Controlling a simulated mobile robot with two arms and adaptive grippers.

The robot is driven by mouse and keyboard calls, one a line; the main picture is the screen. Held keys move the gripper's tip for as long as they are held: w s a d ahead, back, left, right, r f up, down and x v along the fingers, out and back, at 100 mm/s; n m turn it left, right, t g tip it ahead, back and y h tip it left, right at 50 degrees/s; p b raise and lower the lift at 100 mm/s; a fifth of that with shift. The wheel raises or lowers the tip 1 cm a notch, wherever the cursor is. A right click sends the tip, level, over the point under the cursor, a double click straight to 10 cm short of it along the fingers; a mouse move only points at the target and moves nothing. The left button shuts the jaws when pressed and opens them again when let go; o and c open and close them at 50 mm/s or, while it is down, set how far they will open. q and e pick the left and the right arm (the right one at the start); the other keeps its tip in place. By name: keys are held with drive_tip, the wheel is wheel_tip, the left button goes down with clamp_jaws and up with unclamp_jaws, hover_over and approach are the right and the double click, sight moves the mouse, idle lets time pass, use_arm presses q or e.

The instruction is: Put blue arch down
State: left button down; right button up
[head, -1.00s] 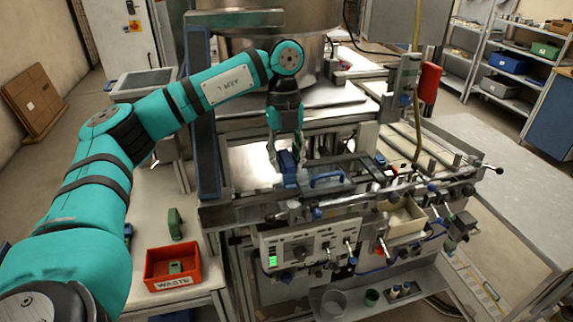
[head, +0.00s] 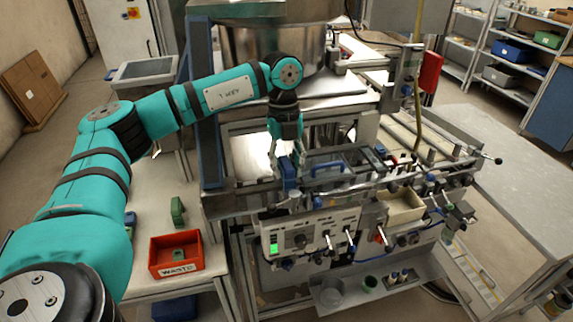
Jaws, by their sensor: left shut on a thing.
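My left gripper (head: 285,155), in the head view, points down over the front left of the machine. It is shut on a blue piece (head: 288,172), which I take to be the blue arch. The piece hangs upright below the fingers, close to the machine's front rail. Whether its lower end touches the machine is too small to tell. Its upper part is hidden by the fingers. My right gripper is not in view.
A blue handle (head: 328,168) sits on the machine just right of the held piece. A red WASTE box (head: 176,267) with a green piece inside stands on the white side table (head: 160,195). Another green piece (head: 178,211) stands behind the box. A cream tray (head: 401,207) is at the machine's right.

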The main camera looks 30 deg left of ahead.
sight(287, 160)
use_arm(q)
drive_tip(key=shift+f, duration=0.15)
drive_tip(key=c, duration=1)
unclamp_jaws()
drive_tip(key=shift+c, duration=0.2)
drive_tip(key=shift+w+d, duration=0.1)
drive_tip(key=shift+r+p, duration=0.3)
drive_tip(key=shift+r, duration=0.5)
drive_tip(key=r+b, duration=0.1)
drive_tip(key=r, duration=0.1)
drive_tip(key=r+b, duration=0.1)
drive_tip(key=r, duration=0.1)
drive_tip(key=r+b, duration=0.1)
drive_tip(key=r, duration=0.2)
drive_tip(key=shift+w+a, duration=0.4)
drive_tip(key=shift+w+a+r, duration=0.1)
drive_tip(key=shift+a+r, duration=0.05)
drive_tip(key=shift+r, duration=1)
drive_tip(key=shift+w+a+r, duration=0.1)
drive_tip(key=shift+a+r, duration=0.05)
drive_tip(key=shift+r, duration=0.95)
